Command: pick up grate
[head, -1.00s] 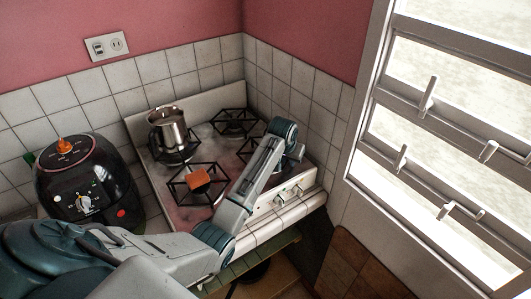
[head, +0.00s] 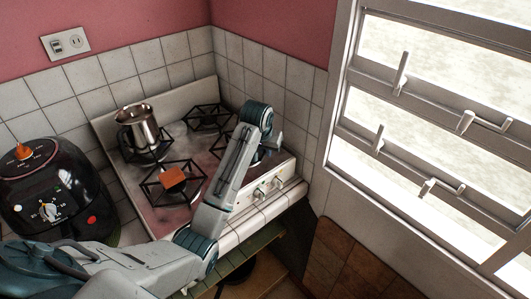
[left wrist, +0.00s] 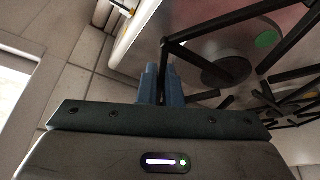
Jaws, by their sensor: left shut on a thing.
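A black metal grate (left wrist: 222,25) shows in the left wrist view as thin dark bars above a round burner. My left gripper (left wrist: 160,88) has its blue fingers together at the near corner of this grate and is shut on it. In the head view, my left gripper (head: 272,142) is at the stove's front right burner, and my arm hides most of the grate there. Other black grates stand at the back right (head: 210,117) and front left (head: 162,187) of the stove. My right gripper is not in view.
A steel pot (head: 138,127) stands on the back left burner. A black air fryer (head: 50,195) is left of the stove. Tiled walls close in behind and right, beside a window (head: 440,130).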

